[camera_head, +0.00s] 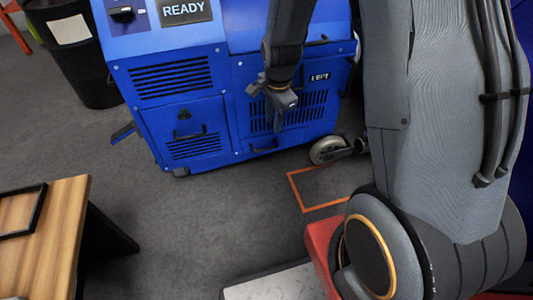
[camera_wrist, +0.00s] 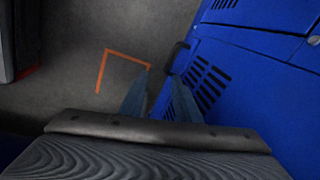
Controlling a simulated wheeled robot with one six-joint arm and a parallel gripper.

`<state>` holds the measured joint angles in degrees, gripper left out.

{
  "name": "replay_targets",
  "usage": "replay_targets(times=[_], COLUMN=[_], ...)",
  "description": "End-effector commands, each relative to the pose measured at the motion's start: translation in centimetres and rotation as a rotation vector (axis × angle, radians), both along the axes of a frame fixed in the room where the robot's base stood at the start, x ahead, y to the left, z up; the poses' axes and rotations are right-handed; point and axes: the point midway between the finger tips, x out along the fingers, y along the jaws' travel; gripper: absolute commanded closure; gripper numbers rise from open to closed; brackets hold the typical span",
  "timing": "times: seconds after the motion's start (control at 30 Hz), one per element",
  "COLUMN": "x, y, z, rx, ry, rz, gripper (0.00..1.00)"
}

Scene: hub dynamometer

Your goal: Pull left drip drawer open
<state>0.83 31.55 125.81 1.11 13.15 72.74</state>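A blue machine (camera_head: 205,95) stands at the back. Its right-hand front panel (camera_head: 242,128) has vent slots, a LEFT label (camera_head: 320,77) at its upper right and a dark bar handle (camera_head: 265,148) near its bottom edge. My gripper (camera_head: 279,118) hangs in front of this panel, covering part of the slots. In the wrist view my gripper (camera_wrist: 160,85) has its two fingers apart, with nothing seen between them. A dark handle (camera_wrist: 177,56) shows just beyond the fingertips, beside the slots. I cannot tell whether the gripper touches the panel.
A second slotted panel (camera_head: 178,113) with its own handle is at left. A caster wheel (camera_head: 329,149) sits by the machine's lower right. An orange floor outline (camera_head: 299,194) lies in front. A wooden table (camera_head: 50,235) is at lower left. A black bin (camera_head: 85,68) stands behind left.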

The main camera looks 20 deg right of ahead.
Motion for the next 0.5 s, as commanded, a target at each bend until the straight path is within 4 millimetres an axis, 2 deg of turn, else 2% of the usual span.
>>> replay_targets(times=[0.03, 0.2, 0.33, 0.5], x=[1.1, 3.4, 4.5, 5.0], y=[-0.1, -0.2, -0.2, -0.3], z=[-3.0, -7.8, -10.0, -11.2], rx=[0.006, 0.028, 0.038, 0.045], ry=[-0.002, -0.017, -0.025, -0.029], rz=[-0.041, -0.164, -0.225, -0.260], gripper=[0.71, 0.71, 0.71, 0.71])
